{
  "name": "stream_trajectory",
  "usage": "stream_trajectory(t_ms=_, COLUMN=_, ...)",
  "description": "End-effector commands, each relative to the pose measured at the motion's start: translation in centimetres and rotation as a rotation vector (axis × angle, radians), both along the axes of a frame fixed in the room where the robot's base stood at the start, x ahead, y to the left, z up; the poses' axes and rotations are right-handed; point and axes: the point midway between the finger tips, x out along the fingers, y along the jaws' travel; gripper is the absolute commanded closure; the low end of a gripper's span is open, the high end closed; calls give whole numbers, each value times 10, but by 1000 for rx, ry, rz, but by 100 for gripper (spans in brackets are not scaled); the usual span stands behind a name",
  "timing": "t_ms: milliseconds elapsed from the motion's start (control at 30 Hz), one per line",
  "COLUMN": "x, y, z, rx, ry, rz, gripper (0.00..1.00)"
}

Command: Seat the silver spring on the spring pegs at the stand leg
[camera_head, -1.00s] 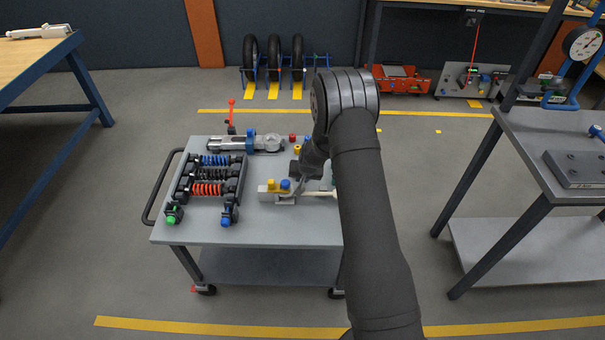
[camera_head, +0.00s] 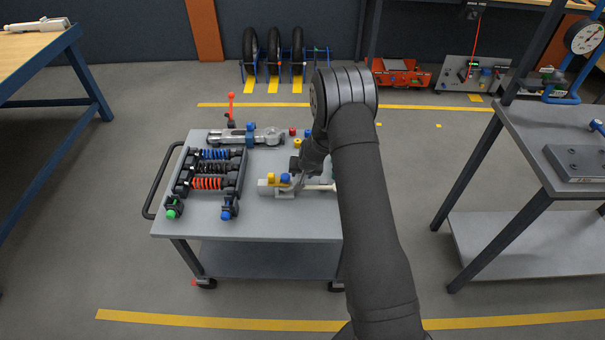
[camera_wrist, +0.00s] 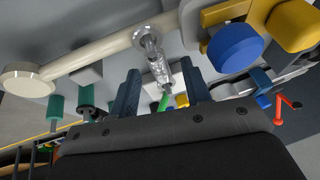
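The silver spring (camera_wrist: 157,62) shows in the wrist view, with its upper end at the cream stand leg (camera_wrist: 95,62) and its other end near a green part (camera_wrist: 165,101). Whether it is seated on both pegs I cannot tell. My gripper (camera_wrist: 161,88) has its dark blue fingers apart, one on each side of the spring, with gaps visible. In the head view, my gripper (camera_head: 296,168) is low over the cart beside the stand, and the cream leg (camera_head: 320,187) extends right, partly behind my arm. The spring is too small to make out there.
A blue knob (camera_wrist: 235,47) and a yellow knob (camera_wrist: 292,26) stand close on the right in the wrist view. On the cart (camera_head: 270,226), a rack of coil shocks (camera_head: 208,170) is at left and a metal fork part (camera_head: 245,137) at the back.

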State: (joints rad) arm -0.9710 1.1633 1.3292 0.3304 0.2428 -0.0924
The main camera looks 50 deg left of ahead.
Motion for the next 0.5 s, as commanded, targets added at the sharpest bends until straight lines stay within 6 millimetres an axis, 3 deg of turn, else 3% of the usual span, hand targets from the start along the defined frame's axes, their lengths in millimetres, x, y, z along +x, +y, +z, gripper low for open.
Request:
stream_trajectory(t_ms=267, x=0, y=-1, z=2, rx=0, ry=0, rz=0, gripper=56)
stream_trajectory(t_ms=500, x=-4, y=-10, z=27, rx=1, ry=-1, rz=0, gripper=56)
